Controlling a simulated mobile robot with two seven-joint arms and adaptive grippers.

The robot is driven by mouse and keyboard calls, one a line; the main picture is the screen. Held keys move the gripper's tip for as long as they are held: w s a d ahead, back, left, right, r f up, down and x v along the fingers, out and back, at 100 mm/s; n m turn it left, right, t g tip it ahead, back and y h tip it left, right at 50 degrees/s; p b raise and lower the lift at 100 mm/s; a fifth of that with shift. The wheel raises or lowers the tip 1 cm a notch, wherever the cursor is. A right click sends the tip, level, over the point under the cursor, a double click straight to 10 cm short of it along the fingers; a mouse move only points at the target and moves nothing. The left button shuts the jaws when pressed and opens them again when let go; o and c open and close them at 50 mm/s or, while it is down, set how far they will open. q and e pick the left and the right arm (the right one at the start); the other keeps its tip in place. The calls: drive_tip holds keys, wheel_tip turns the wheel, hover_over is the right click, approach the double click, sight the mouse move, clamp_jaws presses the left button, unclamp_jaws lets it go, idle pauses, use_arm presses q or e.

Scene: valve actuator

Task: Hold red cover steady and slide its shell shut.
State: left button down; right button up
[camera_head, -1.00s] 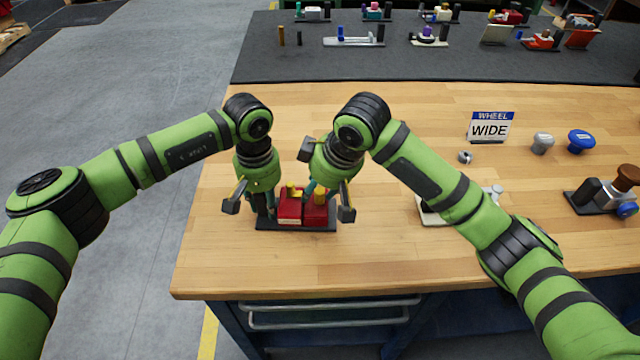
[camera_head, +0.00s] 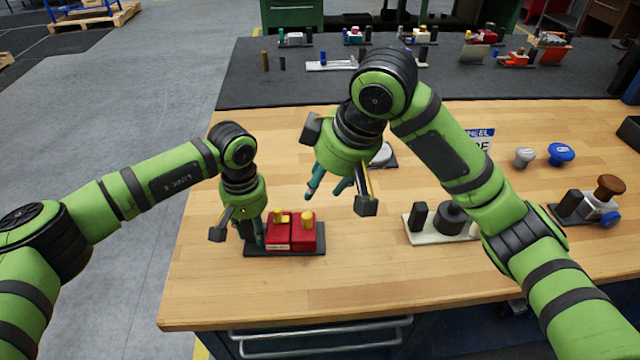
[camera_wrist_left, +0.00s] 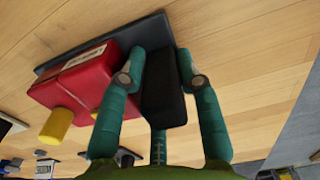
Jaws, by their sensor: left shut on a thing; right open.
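The red cover (camera_head: 278,238) and the red shell (camera_head: 305,238) beside it sit on a dark base plate (camera_head: 285,253) near the table's front left. Each has a yellow knob on top. They stand side by side with only a thin seam visible; both also show in the left wrist view (camera_wrist_left: 95,75). My left gripper (camera_head: 254,238) is shut on the black block (camera_wrist_left: 163,90) at the left end of the plate, a finger on each side. My right gripper (camera_head: 327,190) is open and empty, raised above and right of the red parts, touching nothing.
A pale fixture with black posts (camera_head: 418,222) stands to the right, partly behind my right arm. A brown-knobbed fixture (camera_head: 590,205), a grey knob (camera_head: 524,156) and a blue knob (camera_head: 561,154) are further right. Several fixtures line the dark mat (camera_head: 240,85) behind.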

use_arm(q)
drive_tip(key=shift+s+d+f, duration=0.1)
drive_tip(key=shift+f, duration=0.05)
drive_tip(key=c, duration=0.9)
unclamp_jaws()
drive_tip(key=shift+o, duration=0.6)
